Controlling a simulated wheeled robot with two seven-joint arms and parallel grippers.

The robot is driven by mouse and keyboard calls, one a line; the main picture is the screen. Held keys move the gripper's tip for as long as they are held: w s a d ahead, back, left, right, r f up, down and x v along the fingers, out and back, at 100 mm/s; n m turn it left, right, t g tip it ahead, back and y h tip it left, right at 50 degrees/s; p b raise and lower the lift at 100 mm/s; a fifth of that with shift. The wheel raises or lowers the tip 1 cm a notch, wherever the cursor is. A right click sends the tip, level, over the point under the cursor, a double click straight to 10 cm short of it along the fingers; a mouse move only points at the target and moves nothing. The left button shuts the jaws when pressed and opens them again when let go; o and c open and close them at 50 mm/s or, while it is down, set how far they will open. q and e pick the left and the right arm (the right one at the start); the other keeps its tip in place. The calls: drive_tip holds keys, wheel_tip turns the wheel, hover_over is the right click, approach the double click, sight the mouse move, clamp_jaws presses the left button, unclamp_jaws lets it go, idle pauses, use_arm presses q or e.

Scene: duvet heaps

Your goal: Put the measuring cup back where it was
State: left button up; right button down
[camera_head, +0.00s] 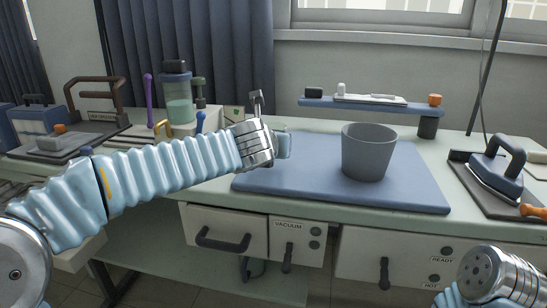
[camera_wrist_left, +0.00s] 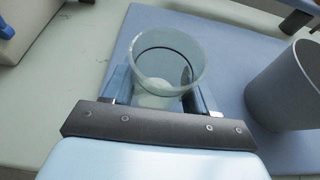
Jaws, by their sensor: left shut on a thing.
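The measuring cup is a clear, pale-tinted cup (camera_wrist_left: 168,52) with a whitish patch at its bottom. My left gripper (camera_wrist_left: 160,88) is shut on it, with a finger on each side. In the head view the cup (camera_head: 284,144) shows at the end of my left arm, at the left back part of the blue mat (camera_head: 330,195). I cannot tell whether its base touches the mat. My right arm's metal wrist shows at the bottom right; its gripper fingers are not seen.
A grey bucket (camera_head: 367,155) stands on the mat, right of the cup. A raised blue shelf (camera_head: 370,104) is behind it. An iron (camera_head: 497,170) rests at the right. The mat's front is clear.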

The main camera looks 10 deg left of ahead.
use_arm(q)
drive_tip(key=shift+f+b, duration=0.35)
drive_tip(key=shift+f, duration=1.05)
drive_tip(key=shift+f, duration=0.2)
drive_tip(key=o, duration=1.3)
drive_tip(key=shift+r, duration=0.15)
drive_tip(key=shift+s+r, duration=0.2)
drive_tip(key=p+v, duration=0.1)
drive_tip(key=v, duration=1)
drive_tip(key=shift+s, duration=0.35)
